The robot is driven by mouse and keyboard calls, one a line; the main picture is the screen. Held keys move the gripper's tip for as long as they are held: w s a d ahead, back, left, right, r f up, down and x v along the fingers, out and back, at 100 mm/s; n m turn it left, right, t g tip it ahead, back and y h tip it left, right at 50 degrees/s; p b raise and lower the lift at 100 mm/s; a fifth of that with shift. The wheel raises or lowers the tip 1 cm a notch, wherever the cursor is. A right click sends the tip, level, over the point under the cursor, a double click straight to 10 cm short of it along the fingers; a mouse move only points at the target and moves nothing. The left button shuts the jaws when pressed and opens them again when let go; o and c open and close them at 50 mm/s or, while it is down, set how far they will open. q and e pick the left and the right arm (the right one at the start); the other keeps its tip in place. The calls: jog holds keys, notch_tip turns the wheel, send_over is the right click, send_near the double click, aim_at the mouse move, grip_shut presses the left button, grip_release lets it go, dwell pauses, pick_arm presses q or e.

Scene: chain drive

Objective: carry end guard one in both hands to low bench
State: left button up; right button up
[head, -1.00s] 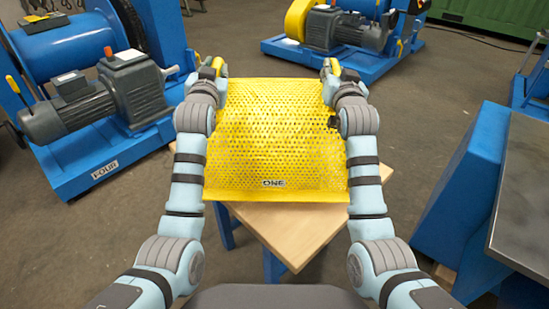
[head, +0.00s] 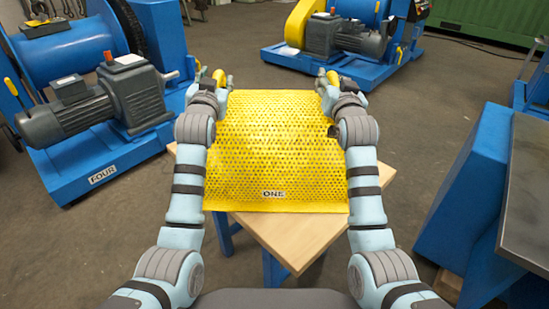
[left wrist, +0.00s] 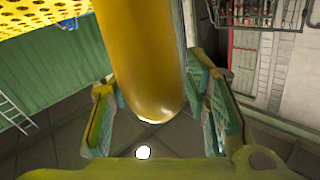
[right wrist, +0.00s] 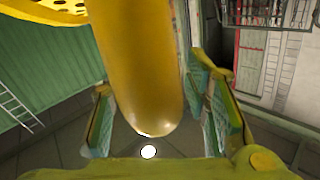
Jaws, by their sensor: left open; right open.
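End guard one (head: 275,150) is a yellow perforated panel with a label reading ONE near its close edge. It lies over the wooden top of the low bench (head: 295,240), covering much of it; whether it touches the top is hidden. My left gripper (head: 222,80) and right gripper (head: 328,79) are at its far left and far right corners, by yellow handles. In the left wrist view a rounded yellow handle (left wrist: 145,60) runs between the open fingers, with gaps beside it. In the right wrist view the other handle (right wrist: 143,65) sits likewise between open fingers.
A blue machine labelled FOUR (head: 100,178) with a grey motor stands at left. Another blue machine with a yellow guard (head: 300,22) is at the back. A blue-framed, dark-topped table (head: 530,190) is at right. Floor is clear between the bench and that table.

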jog(key=shift+s, duration=0.4)
pick_arm(q)
jog(key=s, duration=0.7)
jog(key=shift+s, duration=0.2)
pick_arm(e)
jog(key=s, duration=0.6)
jog(key=shift+s, duration=0.35)
